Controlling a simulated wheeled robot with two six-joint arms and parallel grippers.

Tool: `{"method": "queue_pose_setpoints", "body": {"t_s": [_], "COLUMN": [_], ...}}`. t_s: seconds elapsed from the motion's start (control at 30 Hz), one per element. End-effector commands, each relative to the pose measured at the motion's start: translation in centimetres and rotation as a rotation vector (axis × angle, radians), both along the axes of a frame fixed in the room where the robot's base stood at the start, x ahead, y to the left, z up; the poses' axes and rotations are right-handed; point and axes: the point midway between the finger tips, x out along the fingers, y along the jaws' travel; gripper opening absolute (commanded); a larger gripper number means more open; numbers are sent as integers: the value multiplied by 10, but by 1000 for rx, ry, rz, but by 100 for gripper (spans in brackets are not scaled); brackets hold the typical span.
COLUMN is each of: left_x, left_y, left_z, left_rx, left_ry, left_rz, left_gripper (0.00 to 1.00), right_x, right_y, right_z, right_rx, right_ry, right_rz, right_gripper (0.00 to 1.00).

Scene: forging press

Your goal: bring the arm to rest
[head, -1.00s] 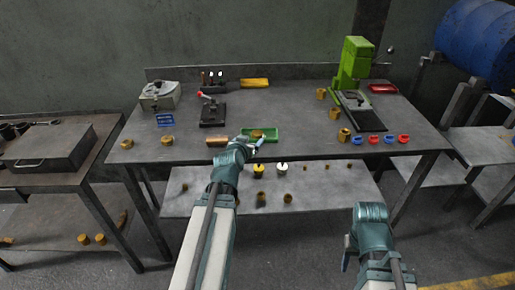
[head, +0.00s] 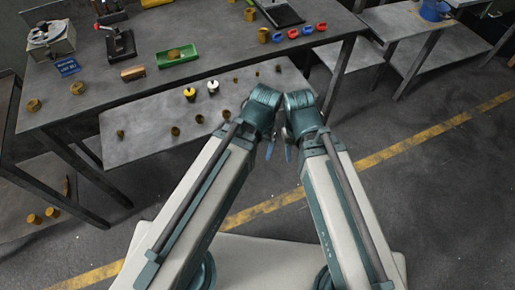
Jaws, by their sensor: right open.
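Both my arms reach up from the bottom, with their teal wrists close together in front of the lower shelf. My right gripper (head: 280,152) points down over open floor. Its blue-tipped fingers are apart with nothing seen between them. My left wrist (head: 264,98) is just left of the right one. I cannot make out its fingers clearly, and it holds nothing that I can see. A green tray (head: 194,57) with a brass piece (head: 174,54) in it lies on the workbench, well clear of both grippers.
The workbench (head: 215,28) carries a small lever press (head: 120,42), a grey device (head: 50,39), a blue sign (head: 67,67) and red and blue rings (head: 293,33). The lower shelf (head: 145,125) holds several brass pieces. The floor on the right is clear.

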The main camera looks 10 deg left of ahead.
Motion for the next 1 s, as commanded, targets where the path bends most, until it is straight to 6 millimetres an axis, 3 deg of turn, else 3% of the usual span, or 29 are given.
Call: {"method": "queue_pose_setpoints", "body": {"t_s": [0.43,0.57,0.8,1.0], "left_x": [-6,-6,-6,-6], "left_y": [-2,-2,-2,-2], "left_z": [5,23,74,78], "left_rx": [17,16,16,16], "left_ry": [21,20,20,20], "left_rz": [-3,-3,-3,-3], "left_gripper": [84,84,84,84], "right_x": [0,0,0,0], "right_y": [0,0,0,0], "right_z": [4,23,74,77], "right_rx": [0,0,0,0], "right_ry": [0,0,0,0], "right_rz": [0,0,0,0], "right_gripper": [50,50,50,50]}}
